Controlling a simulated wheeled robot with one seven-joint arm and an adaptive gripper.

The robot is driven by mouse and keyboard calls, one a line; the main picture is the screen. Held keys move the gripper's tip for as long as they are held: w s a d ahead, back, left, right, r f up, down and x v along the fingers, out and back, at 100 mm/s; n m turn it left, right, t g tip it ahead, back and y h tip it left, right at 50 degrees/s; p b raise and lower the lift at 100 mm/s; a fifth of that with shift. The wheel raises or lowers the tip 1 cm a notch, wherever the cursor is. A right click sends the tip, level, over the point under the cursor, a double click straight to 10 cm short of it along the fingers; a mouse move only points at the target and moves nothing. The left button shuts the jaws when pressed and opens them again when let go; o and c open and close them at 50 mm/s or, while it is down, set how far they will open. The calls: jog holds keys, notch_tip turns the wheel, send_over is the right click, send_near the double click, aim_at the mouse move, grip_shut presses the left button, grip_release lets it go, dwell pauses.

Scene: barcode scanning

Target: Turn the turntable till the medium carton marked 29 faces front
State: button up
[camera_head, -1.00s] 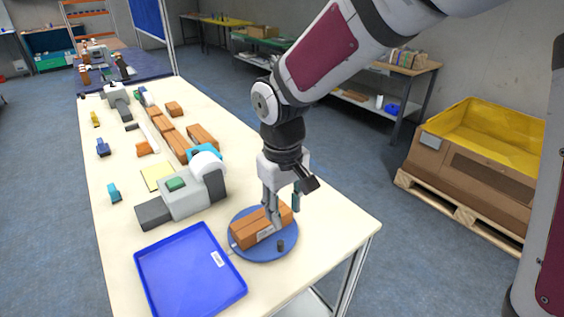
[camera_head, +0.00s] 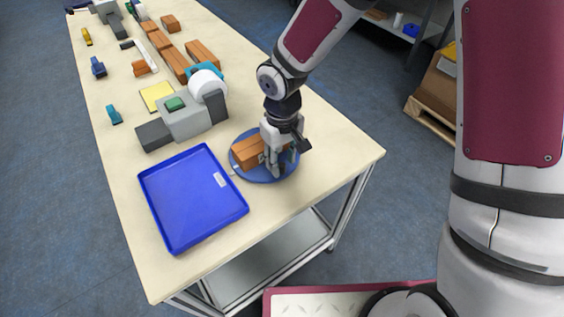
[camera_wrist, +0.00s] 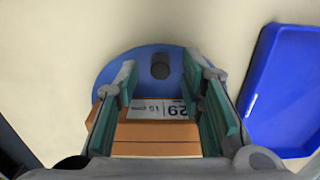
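The blue round turntable (camera_head: 238,171) sits on the table near its front right corner. An orange-brown carton (camera_head: 246,151) lies on it, partly hidden by my gripper (camera_head: 276,166). In the wrist view the carton (camera_wrist: 155,133) has a white label (camera_wrist: 160,109) reading 29, upside down in the picture. A dark knob (camera_wrist: 160,67) stands on the turntable (camera_wrist: 110,78) beyond the label. My gripper (camera_wrist: 160,80) is open, its two green-padded fingers apart, with the knob and label showing between them. I cannot tell whether a finger touches the knob or carton.
A blue tray (camera_head: 170,243) lies left of the turntable; it also shows at right in the wrist view (camera_wrist: 262,75). A grey device (camera_head: 186,121) with a white round part stands behind. More cartons (camera_head: 173,66) line the table farther back.

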jog(key=shift+f, duration=0.95)
grip_shut()
